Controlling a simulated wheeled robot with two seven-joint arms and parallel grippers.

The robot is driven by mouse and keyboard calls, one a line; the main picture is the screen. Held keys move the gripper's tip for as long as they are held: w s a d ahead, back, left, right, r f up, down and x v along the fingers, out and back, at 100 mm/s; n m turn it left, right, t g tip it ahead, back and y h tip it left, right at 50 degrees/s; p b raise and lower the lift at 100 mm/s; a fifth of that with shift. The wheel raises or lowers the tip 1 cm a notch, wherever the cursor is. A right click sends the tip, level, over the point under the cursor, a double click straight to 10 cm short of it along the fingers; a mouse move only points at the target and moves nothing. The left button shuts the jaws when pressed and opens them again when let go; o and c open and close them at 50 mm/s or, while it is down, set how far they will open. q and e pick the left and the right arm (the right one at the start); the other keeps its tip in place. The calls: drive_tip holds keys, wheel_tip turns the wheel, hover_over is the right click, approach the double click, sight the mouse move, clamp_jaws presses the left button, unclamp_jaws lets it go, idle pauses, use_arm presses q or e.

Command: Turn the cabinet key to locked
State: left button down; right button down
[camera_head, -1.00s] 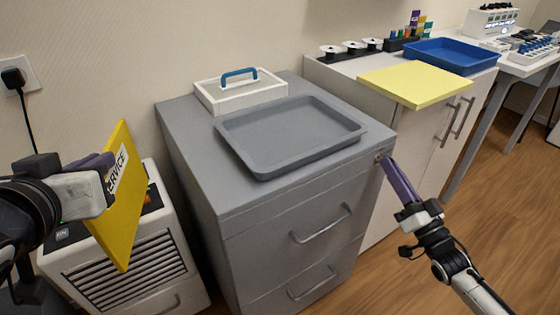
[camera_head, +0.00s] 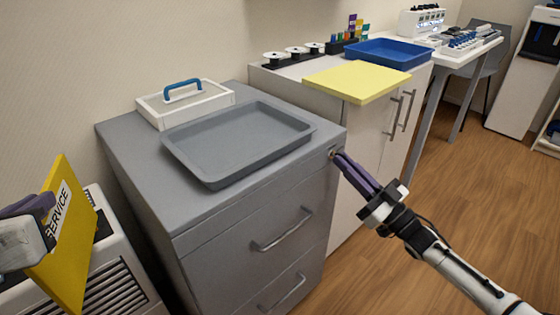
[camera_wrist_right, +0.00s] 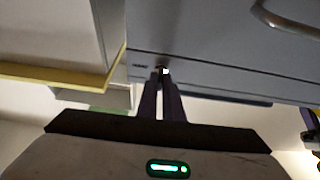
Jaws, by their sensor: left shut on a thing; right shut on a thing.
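The grey drawer cabinet (camera_head: 255,215) stands in the middle of the head view. Its lock with the key (camera_wrist_right: 163,70) is at the top right front corner. My right gripper (camera_head: 342,160) has its purple fingers at this lock, shut on the key. The right wrist view shows the fingertips (camera_wrist_right: 161,78) against the cabinet front with a small part of the key between them; its turn angle is too small to tell. My left gripper (camera_head: 47,214) is shut on a yellow SERVICE sign (camera_head: 72,240), held upright and tilted at the left.
A grey tray (camera_head: 215,177) and a white caddy with a blue handle (camera_head: 183,90) sit on the cabinet. A white louvred unit (camera_head: 115,285) is below the sign. A white cupboard (camera_head: 365,160) with a yellow board (camera_head: 355,80) stands behind. Floor at right is clear.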

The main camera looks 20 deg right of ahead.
drive_tip(key=c, duration=1.9)
unclamp_jaws()
use_arm(q)
drive_tip(key=shift+r+p, duration=0.75)
drive_tip(key=shift+r, duration=0.05)
use_arm(e)
drive_tip(key=v, duration=1.2)
